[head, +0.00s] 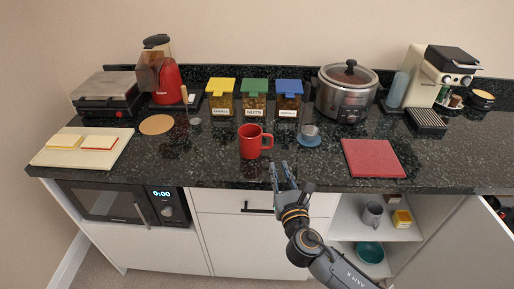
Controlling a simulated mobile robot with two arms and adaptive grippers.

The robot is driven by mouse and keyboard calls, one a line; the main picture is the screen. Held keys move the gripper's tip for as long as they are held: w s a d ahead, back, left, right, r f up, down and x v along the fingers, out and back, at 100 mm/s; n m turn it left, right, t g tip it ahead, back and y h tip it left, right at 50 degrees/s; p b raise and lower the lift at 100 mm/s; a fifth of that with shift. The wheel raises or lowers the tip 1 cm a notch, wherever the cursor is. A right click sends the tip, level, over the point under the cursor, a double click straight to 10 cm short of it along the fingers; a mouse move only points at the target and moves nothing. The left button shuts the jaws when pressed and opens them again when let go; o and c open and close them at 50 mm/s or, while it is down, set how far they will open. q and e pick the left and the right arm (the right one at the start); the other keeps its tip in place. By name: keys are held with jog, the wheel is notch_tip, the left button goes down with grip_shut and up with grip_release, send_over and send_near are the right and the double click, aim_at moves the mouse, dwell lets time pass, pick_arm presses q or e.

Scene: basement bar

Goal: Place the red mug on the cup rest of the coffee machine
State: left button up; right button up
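The red mug (250,142) stands upright on the dark counter near the middle, with its handle to the right. The cream coffee machine (428,82) stands at the back right of the counter. Its slatted cup rest (427,119) sits low at its front and looks empty. My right gripper (282,168) is just right of and in front of the mug, at the counter's front edge. Its fingers look apart with nothing between them, and a gap shows between it and the mug. My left gripper is not in view.
A red board (372,158) lies right of my gripper. A slow cooker (345,95) and several lidded jars (255,98) line the back. A cutting board (50,157) lies left.

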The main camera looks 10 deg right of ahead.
aim_at(272, 142)
jog(key=shift+h, duration=0.3)
jog(key=w, duration=0.2)
jog(key=w+d, duration=0.1)
jog(key=w, duration=0.4)
jog(key=shift+w+d+f+p, duration=0.25)
jog(key=shift+w+f+p, duration=0.05)
jog(key=shift+f, duration=0.05)
jog(key=shift+w+f, duration=0.1)
jog(key=shift+w, duration=2.95)
jog(key=shift+d, duration=0.1)
jog(key=shift+c, duration=0.2)
grip_shut()
